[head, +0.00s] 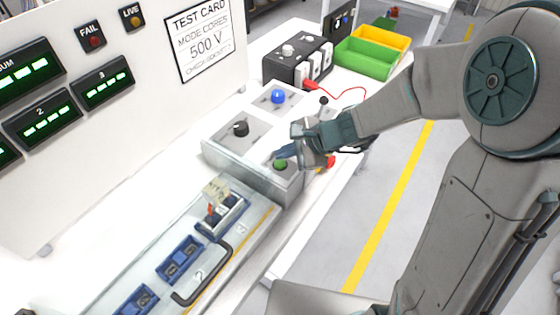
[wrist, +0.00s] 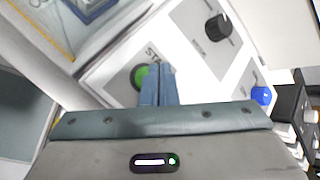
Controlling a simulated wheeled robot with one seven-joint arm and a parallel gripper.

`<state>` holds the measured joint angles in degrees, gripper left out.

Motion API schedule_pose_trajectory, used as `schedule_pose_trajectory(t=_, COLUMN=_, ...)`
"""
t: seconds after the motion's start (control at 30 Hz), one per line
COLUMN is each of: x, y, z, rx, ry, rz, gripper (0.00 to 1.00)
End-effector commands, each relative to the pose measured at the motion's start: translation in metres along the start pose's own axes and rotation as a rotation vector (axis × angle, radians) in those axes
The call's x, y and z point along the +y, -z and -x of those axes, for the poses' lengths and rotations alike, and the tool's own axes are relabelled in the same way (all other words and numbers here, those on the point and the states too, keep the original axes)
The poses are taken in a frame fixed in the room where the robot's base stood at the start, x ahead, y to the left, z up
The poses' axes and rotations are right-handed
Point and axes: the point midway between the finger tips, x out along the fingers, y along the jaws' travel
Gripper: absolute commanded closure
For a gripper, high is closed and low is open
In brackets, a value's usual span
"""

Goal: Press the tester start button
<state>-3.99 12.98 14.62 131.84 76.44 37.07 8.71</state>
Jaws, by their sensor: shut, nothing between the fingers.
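The tester control box (head: 225,147) stands on the white bench, with a black knob, a blue knob and a green start button (head: 280,164) on its top. My gripper (head: 284,152) is shut and empty, with its fingertips just above or at the green button. In the wrist view the shut fingers (wrist: 158,72) point at the panel, beside the green button (wrist: 140,77), and hide its right part. Part of the "START" lettering shows above it. I cannot tell whether the fingertips touch the button.
A red button (head: 330,161) shows behind my gripper. A clear-covered fixture (head: 240,251) with a black handle lies in front of the box. A black unit with a red cable (head: 345,97) and yellow and green bins (head: 372,45) stand behind. A display panel (head: 130,130) rises at left.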

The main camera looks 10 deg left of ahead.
Motion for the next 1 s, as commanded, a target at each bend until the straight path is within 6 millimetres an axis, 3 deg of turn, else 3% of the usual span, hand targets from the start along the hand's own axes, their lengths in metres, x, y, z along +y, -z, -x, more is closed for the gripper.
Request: schedule_pose_trajectory(t=1.0, x=0.0045, y=0.0045, z=-0.0061, rx=0.000, ry=0.000, rz=0.000, gripper=1.00)
